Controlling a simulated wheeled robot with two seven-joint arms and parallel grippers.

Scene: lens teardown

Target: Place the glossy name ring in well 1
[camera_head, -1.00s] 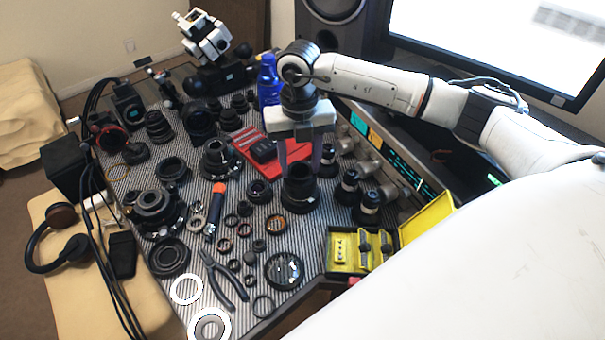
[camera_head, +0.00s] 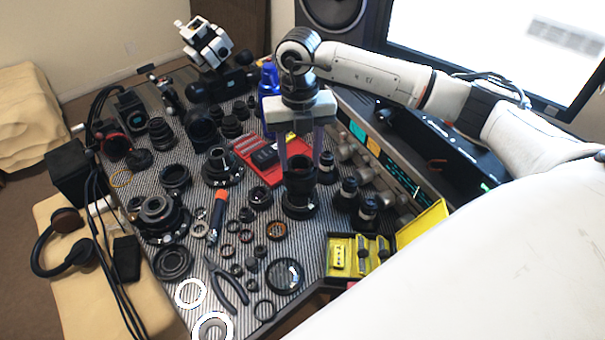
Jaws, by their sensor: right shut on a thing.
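My right gripper (camera_head: 301,162) hangs over the middle of the mat, its pale fingers pointing down on either side of a black cylindrical lens part (camera_head: 300,180). It is shut on this part, which stands directly over or on a dark round base (camera_head: 299,206); I cannot tell whether they touch. Several loose dark rings lie on the mat, including an orange-tinted one (camera_head: 277,230). I cannot tell which ring is the glossy name ring, or whether it is in the jaws. No well marked 1 is readable. My left gripper is not in view.
The striped mat (camera_head: 205,262) is crowded with lens parts. Pliers (camera_head: 226,286) and an orange-handled tool (camera_head: 218,212) lie left of centre. A red tray (camera_head: 263,173) is behind, an open yellow case (camera_head: 333,262) at front right, and two white-rimmed rounds (camera_head: 191,293) at front left.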

